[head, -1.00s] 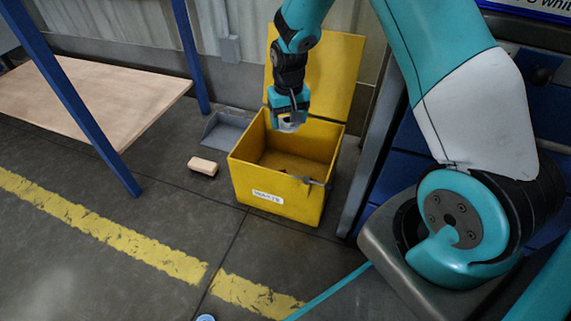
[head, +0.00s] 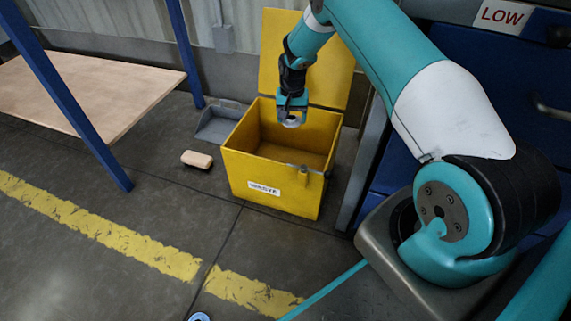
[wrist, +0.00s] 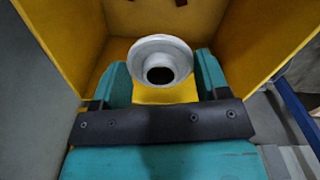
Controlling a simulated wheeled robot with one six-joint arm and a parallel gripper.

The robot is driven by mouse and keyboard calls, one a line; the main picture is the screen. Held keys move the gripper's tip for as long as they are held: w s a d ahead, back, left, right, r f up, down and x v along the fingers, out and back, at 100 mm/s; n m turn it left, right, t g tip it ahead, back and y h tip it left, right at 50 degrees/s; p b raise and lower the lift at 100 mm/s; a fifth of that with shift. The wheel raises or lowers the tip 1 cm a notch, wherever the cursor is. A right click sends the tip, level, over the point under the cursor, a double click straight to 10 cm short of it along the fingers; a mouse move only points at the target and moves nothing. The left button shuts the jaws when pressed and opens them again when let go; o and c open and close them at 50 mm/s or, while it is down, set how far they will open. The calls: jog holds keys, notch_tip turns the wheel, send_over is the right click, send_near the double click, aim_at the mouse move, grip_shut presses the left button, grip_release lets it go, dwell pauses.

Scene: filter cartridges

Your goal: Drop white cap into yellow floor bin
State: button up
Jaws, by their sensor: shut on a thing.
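My gripper (head: 292,114) points down over the open yellow bin (head: 242,182), which stands on the floor with its lid raised at the back. The gripper is shut on the white cap (head: 291,123), which shows below the fingers. In the wrist view the cap (wrist: 160,60) is a round, pale flanged piece with a dark hole in its middle, held between the teal fingers (wrist: 160,83). Yellow bin walls (wrist: 265,45) surround it in that view. The bin's front bears a white label that seems to read WASTE.
A grey dustpan (head: 218,124) and a beige block (head: 197,159) lie on the floor left of the bin. A wooden shelf (head: 85,90) with blue posts stands at the left. Blue drawers (head: 480,90) stand at the right. Yellow-striped floor in front is mostly clear.

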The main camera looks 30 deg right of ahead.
jog(key=shift+f+b, duration=0.3)
jog(key=shift+f, duration=0.45)
jog(key=shift+r, duration=0.1)
jog(key=o, duration=1)
jog(key=shift+r, duration=0.1)
notch_tip(320, 180, up, 17)
jog(key=p, duration=0.7)
jog(key=shift+r, duration=0.1)
